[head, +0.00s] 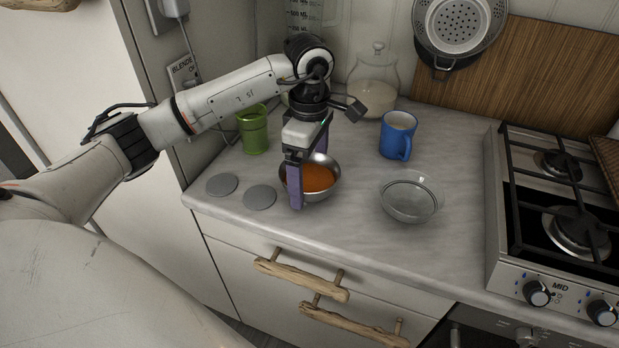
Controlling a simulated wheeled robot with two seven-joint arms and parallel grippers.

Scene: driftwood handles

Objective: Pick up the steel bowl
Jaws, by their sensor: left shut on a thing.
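The steel bowl (331,187) holds something orange (317,178) and is at the middle of the counter. My left gripper (297,190) comes down from above at the bowl's left side. Its purple-grey fingers are shut on the bowl's rim, one finger in front of the left wall. The fingers hide part of the left rim. I cannot tell whether the bowl touches the counter. My right gripper is not in view.
A glass bowl (410,200) stands to the right, a blue mug (397,136) and a glass jar (373,88) behind. A green mug (253,131) and two grey discs (222,184) are left. The gas stove (560,215) is at right. The front middle counter is clear.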

